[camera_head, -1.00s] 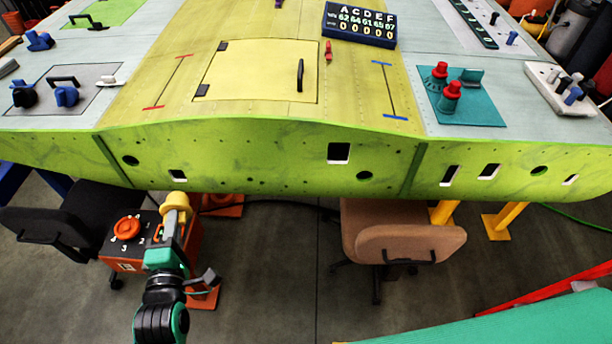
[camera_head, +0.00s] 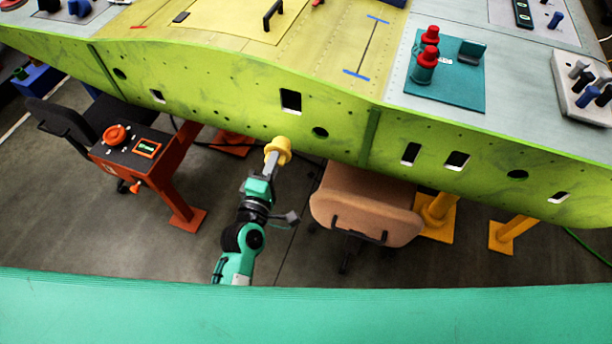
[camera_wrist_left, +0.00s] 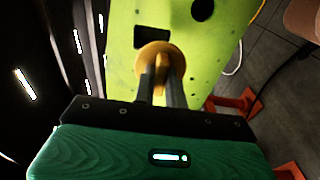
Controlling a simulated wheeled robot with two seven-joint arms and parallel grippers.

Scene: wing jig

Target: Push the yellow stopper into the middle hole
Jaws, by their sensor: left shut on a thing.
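The yellow stopper (camera_head: 278,149) is gripped in my left gripper (camera_head: 271,164), in front of the wing's yellow-green front face (camera_head: 230,102). It appears from behind its round flange in the left wrist view (camera_wrist_left: 153,53), between the two fingers (camera_wrist_left: 161,85). The middle round hole (camera_head: 320,132) is dark and empty, up and right of the stopper in the head view. A round hole (camera_wrist_left: 202,10) also shows at the top of the wrist view. The stopper looks apart from the hole; its gap to the face is hard to judge. My right gripper is not in view.
A square opening (camera_head: 291,101) lies above the stopper; other openings line the face. A brown chair (camera_head: 366,203) stands below and right. A black chair (camera_head: 75,128) and a control box (camera_head: 130,150) are at left. A green surface (camera_head: 300,315) spans the bottom.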

